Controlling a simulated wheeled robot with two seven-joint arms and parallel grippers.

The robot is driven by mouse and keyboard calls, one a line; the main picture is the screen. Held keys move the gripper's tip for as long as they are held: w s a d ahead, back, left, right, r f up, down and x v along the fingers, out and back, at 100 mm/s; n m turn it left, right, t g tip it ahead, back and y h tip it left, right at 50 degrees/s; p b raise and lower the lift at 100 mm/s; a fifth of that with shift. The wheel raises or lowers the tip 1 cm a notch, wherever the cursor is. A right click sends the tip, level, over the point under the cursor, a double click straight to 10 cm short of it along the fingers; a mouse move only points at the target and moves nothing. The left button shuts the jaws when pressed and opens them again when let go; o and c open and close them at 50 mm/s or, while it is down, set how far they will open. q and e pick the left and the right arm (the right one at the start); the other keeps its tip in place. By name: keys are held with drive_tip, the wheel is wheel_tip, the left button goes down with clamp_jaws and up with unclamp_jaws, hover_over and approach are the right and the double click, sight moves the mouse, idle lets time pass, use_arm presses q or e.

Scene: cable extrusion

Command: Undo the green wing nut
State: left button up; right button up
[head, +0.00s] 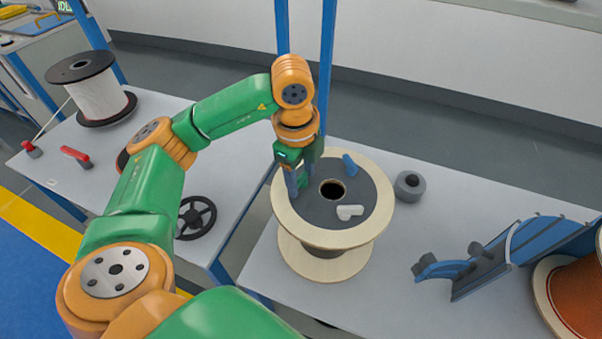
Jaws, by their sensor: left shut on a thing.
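A wooden cable spool (283,210) stands upright on the right-hand table, with a dark grey disc (335,190) on top around a centre hole. My left gripper (298,188) points down over the left side of the disc. It is shut on the green wing nut (305,181), which is mostly hidden between the fingers. I cannot tell whether the nut is turned or lifted. A blue wing nut (349,164) sits at the back of the disc and a white wing nut (350,212) at the front right. My right gripper is not in view.
A blue curved bracket (480,265) and an orange reel (578,295) are farther right. Blue posts (327,60) rise behind. A black handwheel (196,217) is on the left table.

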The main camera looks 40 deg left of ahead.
sight(299, 179)
use_arm(q)
drive_tip(key=o, duration=1.4)
drive_tip(key=shift+c, duration=0.2)
drive_tip(key=r, duration=0.2)
drive_tip(key=r+p, duration=0.1)
drive_tip(key=r, duration=0.3)
drive_tip(key=shift+s+r+p, duration=0.2)
drive_tip(key=shift+s+p, duration=0.05)
drive_tip(key=shift+p, duration=0.15)
drive_tip(key=shift+s+r, duration=0.1)
drive_tip(key=shift+r, duration=0.3)
